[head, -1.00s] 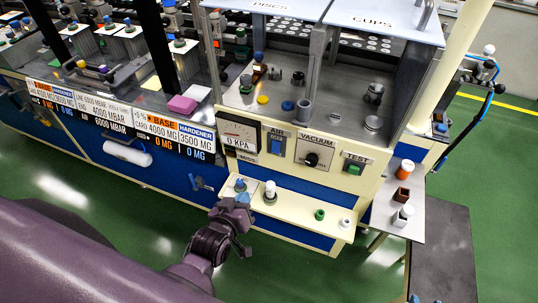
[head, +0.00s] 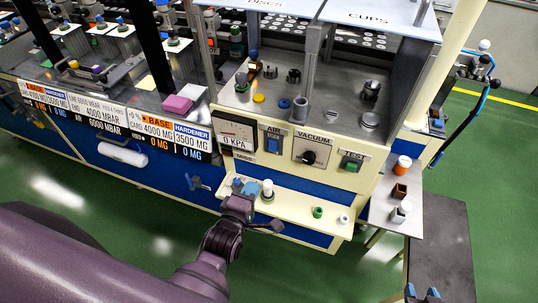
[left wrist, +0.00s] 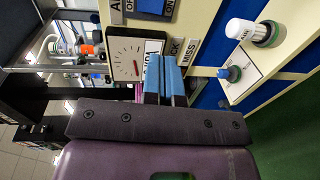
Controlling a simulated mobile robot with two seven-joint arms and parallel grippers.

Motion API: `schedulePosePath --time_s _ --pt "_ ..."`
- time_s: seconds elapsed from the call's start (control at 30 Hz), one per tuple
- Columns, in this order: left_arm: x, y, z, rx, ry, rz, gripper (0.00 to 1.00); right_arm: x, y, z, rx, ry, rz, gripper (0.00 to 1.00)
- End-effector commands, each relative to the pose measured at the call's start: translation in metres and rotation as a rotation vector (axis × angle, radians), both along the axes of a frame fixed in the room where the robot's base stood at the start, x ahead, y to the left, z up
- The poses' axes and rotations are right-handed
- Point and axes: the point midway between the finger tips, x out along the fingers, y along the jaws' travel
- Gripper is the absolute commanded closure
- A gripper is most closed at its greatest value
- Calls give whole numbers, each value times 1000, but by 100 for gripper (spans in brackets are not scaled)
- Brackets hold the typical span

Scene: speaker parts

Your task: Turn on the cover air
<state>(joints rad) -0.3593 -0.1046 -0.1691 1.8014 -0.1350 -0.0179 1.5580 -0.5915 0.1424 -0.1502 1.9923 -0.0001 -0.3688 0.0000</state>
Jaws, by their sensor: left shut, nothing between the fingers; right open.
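The blue air switch (head: 273,141) sits under the label AIR on the cream front panel, between the gauge and the vacuum knob. It also shows at the top edge of the left wrist view (left wrist: 155,6), partly cut off. My left gripper (head: 246,187) is shut and empty, in front of the panel near the small shelf, below and left of the switch. Its blue fingertips are together in the left wrist view (left wrist: 163,72), over the gauge's lower edge. My right gripper (head: 423,294) is open and empty at the bottom right edge.
The gauge (head: 236,133) reads 0 KPA. A black vacuum knob (head: 309,157) and a green test button (head: 351,166) lie to the right. The shelf (head: 290,207) below holds a white-capped bottle (head: 267,190) and small parts close to my left gripper.

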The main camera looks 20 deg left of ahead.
Motion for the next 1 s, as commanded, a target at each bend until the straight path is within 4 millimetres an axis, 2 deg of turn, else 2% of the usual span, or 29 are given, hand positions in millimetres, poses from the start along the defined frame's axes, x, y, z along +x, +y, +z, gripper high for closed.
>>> schedulePosePath --time_s 0.47,0.67,1.0 --pt "3 0 0 -12 0 1 100 -10 -2 -5 0 19 -6 57" --pt "24 -1 -2 -10 -1 0 100 -10 -2 -6 0 20 -6 57" --pt "77 -3 -9 -11 0 1 100 -3 -1 -6 0 10 -2 57"
